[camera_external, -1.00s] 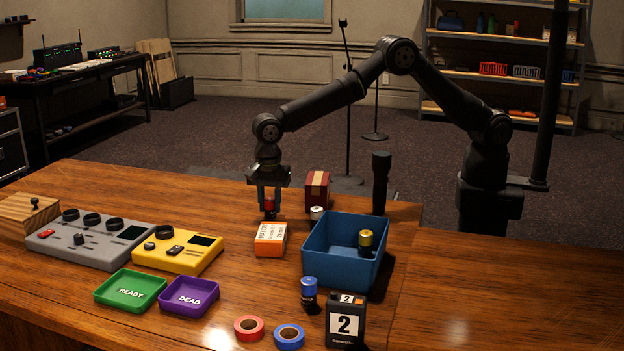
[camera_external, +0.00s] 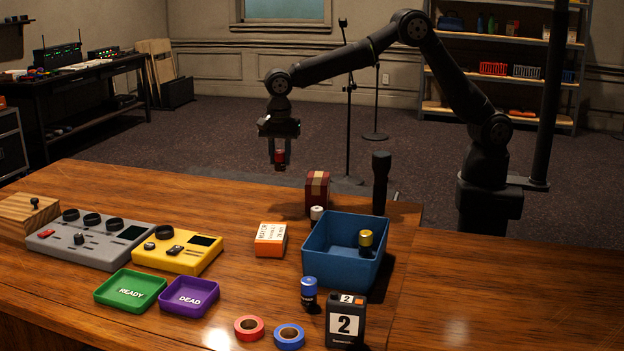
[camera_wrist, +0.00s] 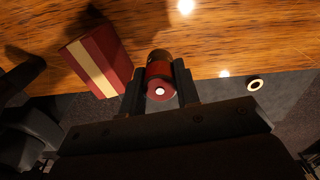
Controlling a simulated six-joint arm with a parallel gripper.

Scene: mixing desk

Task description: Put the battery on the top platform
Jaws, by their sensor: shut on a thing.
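My gripper (camera_external: 280,158) is shut on a red battery (camera_external: 280,156) and holds it up in the air above the back of the desk. In the wrist view the red battery (camera_wrist: 160,78) sits between the two fingers, its dark end away from the camera. A white-topped battery (camera_external: 317,214) stands by the blue bin. A gold-topped battery (camera_external: 366,240) stands inside the bin. A blue battery (camera_external: 309,290) stands in front of it. I cannot make out which thing is the top platform.
The blue bin (camera_external: 322,262), an orange box (camera_external: 270,239), a dark red box (camera_external: 318,189) and a black flashlight (camera_external: 380,182) stand nearby. Green READY (camera_external: 130,308) and purple DEAD (camera_external: 187,310) trays, a yellow device (camera_external: 165,265) and a grey mixer (camera_external: 60,256) are at left.

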